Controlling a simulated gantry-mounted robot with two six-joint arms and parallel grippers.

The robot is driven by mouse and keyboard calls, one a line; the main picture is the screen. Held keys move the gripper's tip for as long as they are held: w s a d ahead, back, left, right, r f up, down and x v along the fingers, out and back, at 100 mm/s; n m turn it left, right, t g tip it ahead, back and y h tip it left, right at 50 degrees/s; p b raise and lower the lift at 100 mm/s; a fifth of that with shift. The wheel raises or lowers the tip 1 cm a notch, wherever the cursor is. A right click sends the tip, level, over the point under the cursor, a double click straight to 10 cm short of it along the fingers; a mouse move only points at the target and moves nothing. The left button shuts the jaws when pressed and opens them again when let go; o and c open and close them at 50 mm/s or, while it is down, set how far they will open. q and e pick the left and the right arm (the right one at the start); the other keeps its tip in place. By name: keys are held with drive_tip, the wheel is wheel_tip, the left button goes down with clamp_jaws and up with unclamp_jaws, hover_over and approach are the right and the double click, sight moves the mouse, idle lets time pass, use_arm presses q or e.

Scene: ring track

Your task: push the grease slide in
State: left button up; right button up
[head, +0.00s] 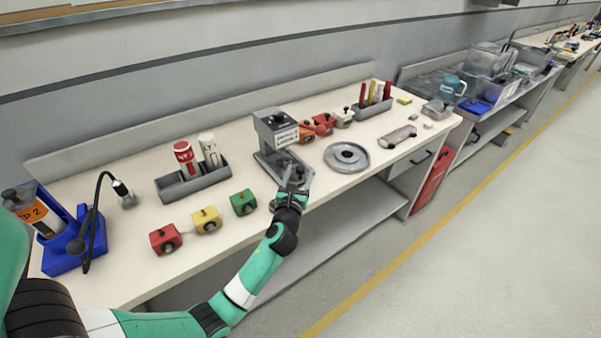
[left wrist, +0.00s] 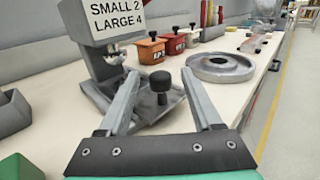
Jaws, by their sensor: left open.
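The grey grease station (head: 275,132) stands near the middle of the bench; its sign reads "SMALL 2 LARGE 4" in the left wrist view (left wrist: 117,17). A flat grey slide (left wrist: 150,107) with a black knob (left wrist: 160,84) sticks out from its foot toward me. My left gripper (head: 296,178) is at the front of the station, over the bench's front edge. Its two fingers are spread, one on each side of the knob in the left wrist view; whether they touch it I cannot tell. Nothing is held. My right gripper is out of view.
Red (head: 165,238), yellow (head: 206,220) and green (head: 243,202) blocks stand left of the gripper. Behind them a grey holder (head: 193,184) carries two bottles. A round grey dish (head: 346,157) is to the right, small bins (head: 323,124) behind it. Open floor lies in front.

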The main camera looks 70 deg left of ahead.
use_arm(q)
drive_tip(key=shift+x, duration=1.25)
clamp_jaws()
idle(0.4)
